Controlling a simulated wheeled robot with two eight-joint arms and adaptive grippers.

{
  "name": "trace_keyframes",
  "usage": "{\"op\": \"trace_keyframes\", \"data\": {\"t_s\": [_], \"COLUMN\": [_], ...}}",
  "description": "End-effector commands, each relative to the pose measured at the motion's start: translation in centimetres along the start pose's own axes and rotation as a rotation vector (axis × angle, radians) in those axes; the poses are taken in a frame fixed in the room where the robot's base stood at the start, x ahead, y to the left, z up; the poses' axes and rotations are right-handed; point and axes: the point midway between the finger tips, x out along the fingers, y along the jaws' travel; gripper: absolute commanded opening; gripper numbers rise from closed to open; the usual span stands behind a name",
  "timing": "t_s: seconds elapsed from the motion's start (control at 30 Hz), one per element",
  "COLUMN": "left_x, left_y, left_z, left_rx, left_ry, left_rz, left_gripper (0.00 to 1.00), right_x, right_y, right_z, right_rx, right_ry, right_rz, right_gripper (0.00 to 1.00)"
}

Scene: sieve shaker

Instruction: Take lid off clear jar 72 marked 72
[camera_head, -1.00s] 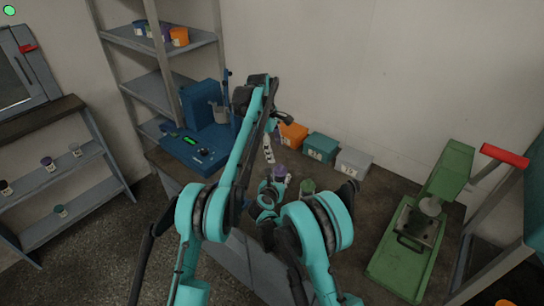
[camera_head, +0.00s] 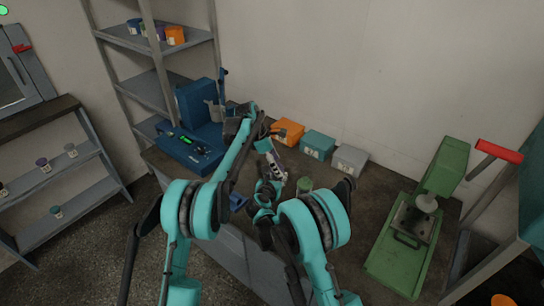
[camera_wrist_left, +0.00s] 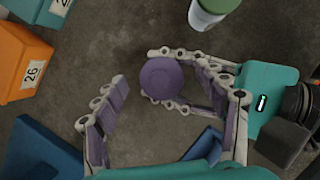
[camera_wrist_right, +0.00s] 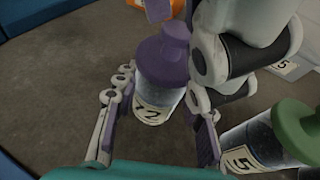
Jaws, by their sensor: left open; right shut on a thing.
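The clear jar (camera_wrist_right: 157,100) has a purple lid (camera_wrist_right: 162,58) and a partly readable label, of which a 2 shows. My right gripper (camera_wrist_right: 160,95) is shut on the jar's body, and the jar stands upright. In the left wrist view the purple lid (camera_wrist_left: 161,78) is seen from above. My left gripper (camera_wrist_left: 160,76) is open, with its fingers above and on either side of the lid. Whether they touch the lid cannot be told. In the head view the left gripper (camera_head: 277,172) largely hides the jar.
A green-lidded jar (camera_wrist_right: 300,128) marked 5 stands close by; it also shows in the left wrist view (camera_wrist_left: 212,10). Orange (camera_head: 287,131), teal (camera_head: 318,145) and grey (camera_head: 349,160) boxes line the back. A blue machine (camera_head: 195,130) and a green press (camera_head: 410,235) flank the work area.

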Motion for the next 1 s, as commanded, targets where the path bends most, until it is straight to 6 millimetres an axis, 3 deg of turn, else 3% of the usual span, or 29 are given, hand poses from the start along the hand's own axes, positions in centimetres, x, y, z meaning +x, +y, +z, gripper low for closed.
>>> {"op": "trace_keyframes", "data": {"t_s": [0.37,0.4,0.6,0.63,1.0], "left_x": [0.83,0.83,0.82,0.82,0.73], "left_y": [-0.02,-0.02,-0.02,-0.02,-0.01], "left_z": [0.02,0.02,0.02,0.02,0.06], "left_rx": [0.000,0.000,0.000,0.000,0.001], "left_ry": [0.000,0.000,0.000,0.000,0.000], "left_rz": [0.000,0.000,0.000,0.000,0.000], "left_gripper": [0.72,0.69,0.17,0.12,0.12], "right_x": [0.00,0.00,-0.01,-0.01,-0.02], "right_y": [0.04,0.04,0.04,0.04,0.05], "right_z": [-0.03,-0.03,-0.03,-0.03,-0.04], "right_rx": [0.001,0.001,0.001,0.001,0.000], "right_ry": [0.001,0.001,0.001,0.001,0.001], "right_rz": [0.001,0.001,0.001,0.001,0.001], "right_gripper": [0.00,0.00,0.00,0.00,0.00]}}
